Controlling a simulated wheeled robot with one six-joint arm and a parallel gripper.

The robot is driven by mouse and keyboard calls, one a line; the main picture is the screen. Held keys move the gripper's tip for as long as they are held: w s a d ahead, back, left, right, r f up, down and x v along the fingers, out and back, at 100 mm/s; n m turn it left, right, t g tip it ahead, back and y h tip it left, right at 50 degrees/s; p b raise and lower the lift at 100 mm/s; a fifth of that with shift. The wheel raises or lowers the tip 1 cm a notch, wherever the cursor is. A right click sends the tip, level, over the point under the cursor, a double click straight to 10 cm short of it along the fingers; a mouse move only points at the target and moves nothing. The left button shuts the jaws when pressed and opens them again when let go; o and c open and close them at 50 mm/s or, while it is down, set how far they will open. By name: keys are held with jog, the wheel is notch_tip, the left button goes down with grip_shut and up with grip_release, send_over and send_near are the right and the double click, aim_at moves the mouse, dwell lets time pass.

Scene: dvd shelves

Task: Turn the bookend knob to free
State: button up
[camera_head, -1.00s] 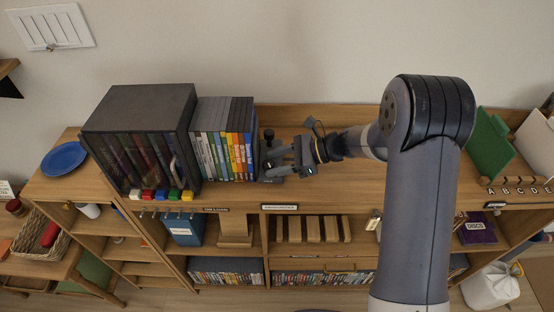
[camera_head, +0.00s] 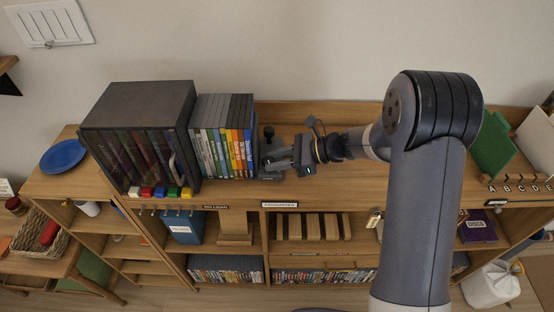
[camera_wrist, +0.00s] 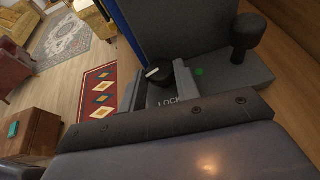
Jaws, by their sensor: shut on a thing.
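The dark grey bookend (camera_head: 268,148) stands against the right end of the DVD row. In the wrist view its upright plate (camera_wrist: 185,32) and base show, with a taller black post (camera_wrist: 247,38) at right. The black knob (camera_wrist: 163,77) has a white mark on its left side. The word LOCK (camera_wrist: 170,102) is on the base below the knob, and a green dot (camera_wrist: 199,72) lies to its right. My gripper (camera_wrist: 158,82) is shut on the knob, one finger on each side. In the head view my gripper (camera_head: 274,163) is low at the bookend's base.
The DVD row (camera_head: 223,140) stands left of the bookend, beside a dark case (camera_head: 140,95) with coloured tabs in front. The shelf top (camera_head: 350,185) right of my gripper is mostly clear. A green panel (camera_head: 492,145) and letter blocks are at the far right.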

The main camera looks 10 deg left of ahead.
jog(key=shift+s+f+m+t+b, duration=0.15)
jog(key=shift+s+m+t+b, duration=0.05)
jog(key=shift+m+t+b, duration=0.8)
jog(key=shift+s+r+m+t+b, duration=0.1)
jog(key=shift+m+t+b, duration=0.35)
jog(key=shift+t, duration=0.2)
jog(key=shift+s+r+m+t+b, duration=0.1)
jog(key=shift+m+t+b, duration=0.2)
jog(key=shift+m+t, duration=0.25)
jog(key=o, duration=0.9)
jog(key=b+v, duration=0.1)
jog(key=v, duration=0.9)
jog(key=shift+s+d+r, duration=0.1)
jog(key=shift+d+r, duration=0.05)
jog(key=shift+d, duration=0.25)
jog(key=shift+a, duration=0.1)
